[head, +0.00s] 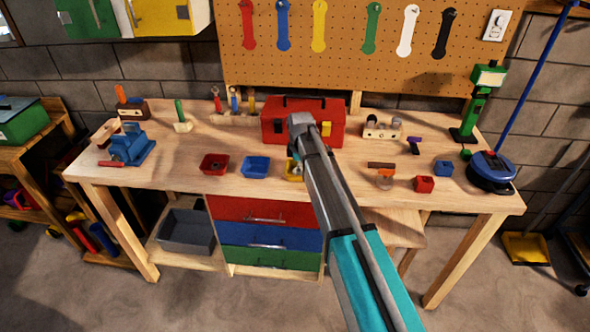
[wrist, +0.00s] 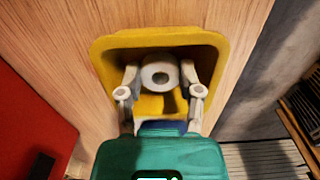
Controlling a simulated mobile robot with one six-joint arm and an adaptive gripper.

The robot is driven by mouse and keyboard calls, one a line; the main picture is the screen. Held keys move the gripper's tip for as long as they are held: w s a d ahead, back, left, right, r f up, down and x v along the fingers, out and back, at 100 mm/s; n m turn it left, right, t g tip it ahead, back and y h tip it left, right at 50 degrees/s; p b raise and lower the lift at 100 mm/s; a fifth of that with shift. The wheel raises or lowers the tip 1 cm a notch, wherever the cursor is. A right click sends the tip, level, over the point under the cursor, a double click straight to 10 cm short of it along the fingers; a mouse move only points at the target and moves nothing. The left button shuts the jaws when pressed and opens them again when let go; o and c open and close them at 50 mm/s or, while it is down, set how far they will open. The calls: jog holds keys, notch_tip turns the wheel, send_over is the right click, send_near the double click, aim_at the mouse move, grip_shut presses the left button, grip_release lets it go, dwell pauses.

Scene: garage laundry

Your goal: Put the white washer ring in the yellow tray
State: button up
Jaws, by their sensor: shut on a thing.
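The white washer ring (wrist: 160,75) is between the two fingers of my gripper (wrist: 160,82) in the wrist view. My gripper is shut on it. The yellow tray (wrist: 105,50) surrounds the ring and fingertips in that view, with its rim around them. I cannot tell whether the ring touches the tray's floor. In the head view the yellow tray (head: 290,170) is mostly hidden behind my arm. The ring and fingertips are hidden there too.
A red tray (head: 214,165) and a blue tray (head: 256,167) stand left of the yellow one. A red toolbox (head: 275,126) is behind. To the right are a red cube (head: 424,184), a blue cube (head: 443,168) and a round blue object (head: 492,171). The bench front is clear.

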jog(key=shift+f, duration=0.15)
jog(key=o, duration=0.6)
jog(key=shift+c, duration=0.2)
notch_tip(320, 180, up, 12)
jog(key=p, duration=1.2)
jog(key=shift+r, duration=0.2)
dwell(0.4)
